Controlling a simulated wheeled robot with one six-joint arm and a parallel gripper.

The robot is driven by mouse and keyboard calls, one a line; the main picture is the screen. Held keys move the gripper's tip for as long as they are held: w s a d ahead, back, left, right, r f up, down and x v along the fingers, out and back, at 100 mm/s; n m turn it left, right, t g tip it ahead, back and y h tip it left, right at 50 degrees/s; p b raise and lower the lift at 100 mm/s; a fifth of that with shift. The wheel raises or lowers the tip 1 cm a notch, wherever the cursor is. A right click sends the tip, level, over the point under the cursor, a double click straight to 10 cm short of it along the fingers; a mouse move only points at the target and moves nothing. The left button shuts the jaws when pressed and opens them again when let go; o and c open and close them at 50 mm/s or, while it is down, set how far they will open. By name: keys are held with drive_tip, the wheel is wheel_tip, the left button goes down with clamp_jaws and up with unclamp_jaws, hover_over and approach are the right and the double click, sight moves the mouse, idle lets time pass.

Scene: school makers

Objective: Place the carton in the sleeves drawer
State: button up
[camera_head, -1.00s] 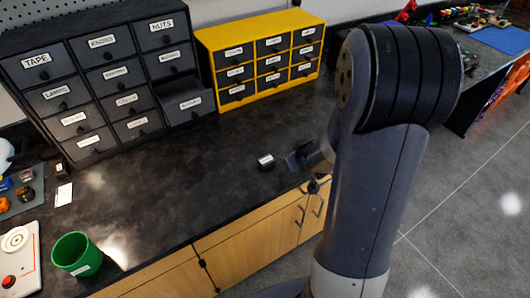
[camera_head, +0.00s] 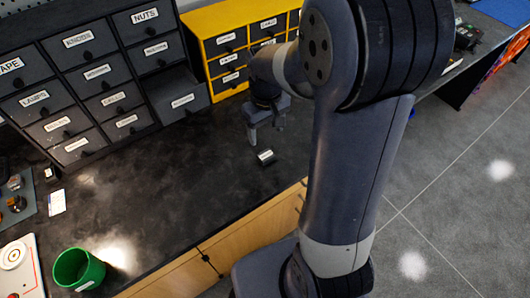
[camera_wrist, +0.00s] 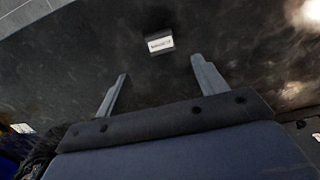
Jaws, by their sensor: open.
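A small dark carton (camera_head: 265,157) with a white label on top lies on the black worktop near its front edge. It also shows in the wrist view (camera_wrist: 160,42), just beyond the fingertips and roughly between them. My gripper (camera_head: 266,136) is open and empty, pointing down above the worktop, close behind the carton. Both fingers show spread apart in the wrist view (camera_wrist: 160,66). The lower right drawer (camera_head: 182,103) of the dark cabinet is pulled out. Its label is too blurred to read, so I cannot tell whether it is the sleeves drawer.
The dark cabinet (camera_head: 92,72) has several labelled drawers, including tape and nuts. A yellow drawer cabinet (camera_head: 196,20) stands to its right, partly behind my arm. A green cup (camera_head: 78,268) stands at the front left. The worktop (camera_head: 165,190) between is clear.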

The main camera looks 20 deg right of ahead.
hover_over(266, 155)
drive_tip(key=f, duration=0.4)
drive_tip(key=shift+w+d+f, duration=0.1)
drive_tip(key=shift+w+f, duration=0.1)
drive_tip(key=shift+f, duration=0.05)
drive_tip(key=shift+s+f, duration=0.2)
drive_tip(key=shift+f, duration=2.4)
drive_tip(key=shift+c, duration=0.4)
drive_tip(key=c, duration=1)
